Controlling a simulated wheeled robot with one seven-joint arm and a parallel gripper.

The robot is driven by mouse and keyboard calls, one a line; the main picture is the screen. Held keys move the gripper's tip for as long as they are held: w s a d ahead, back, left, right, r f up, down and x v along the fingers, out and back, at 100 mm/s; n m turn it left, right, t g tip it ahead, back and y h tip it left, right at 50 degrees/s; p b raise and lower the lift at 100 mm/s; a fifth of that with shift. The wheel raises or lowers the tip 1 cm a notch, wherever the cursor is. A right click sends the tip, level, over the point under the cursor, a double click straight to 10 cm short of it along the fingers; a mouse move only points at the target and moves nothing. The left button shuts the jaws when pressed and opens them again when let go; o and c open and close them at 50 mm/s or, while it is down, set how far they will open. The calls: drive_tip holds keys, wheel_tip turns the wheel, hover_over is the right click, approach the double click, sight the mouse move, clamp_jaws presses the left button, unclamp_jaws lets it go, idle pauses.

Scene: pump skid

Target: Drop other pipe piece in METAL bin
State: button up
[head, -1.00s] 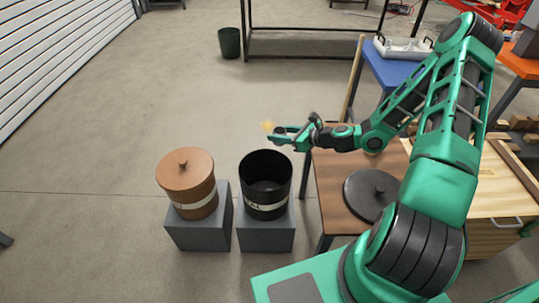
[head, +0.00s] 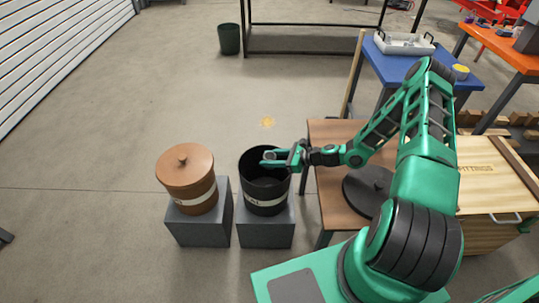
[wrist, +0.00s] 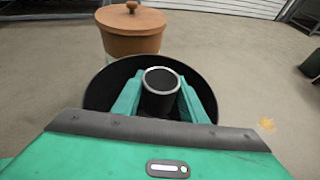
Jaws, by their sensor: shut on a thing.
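My gripper (head: 274,157) is over the mouth of the black open bin (head: 264,198), whose pale label is partly readable in the head view. In the wrist view the gripper is shut on a dark pipe piece (wrist: 160,92) with a light metal rim, held between the two green fingers. The black bin's rim (wrist: 97,90) surrounds the pipe piece in that view. The bin's inside is mostly hidden by the gripper and pipe piece.
A brown lidded bin (head: 187,180) stands left of the black bin, each on a grey block. A black round lid (head: 368,190) lies on the wooden table (head: 330,163) at right. A blue table (head: 398,68) stands behind.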

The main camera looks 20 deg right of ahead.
drive_tip(key=shift+f, duration=0.5)
drive_tip(key=o, duration=1.2)
drive_tip(key=v, duration=1)
drive_tip(key=shift+s+d, duration=0.2)
drive_tip(key=shift+d, duration=0.15)
drive_tip(key=shift+r, duration=0.1)
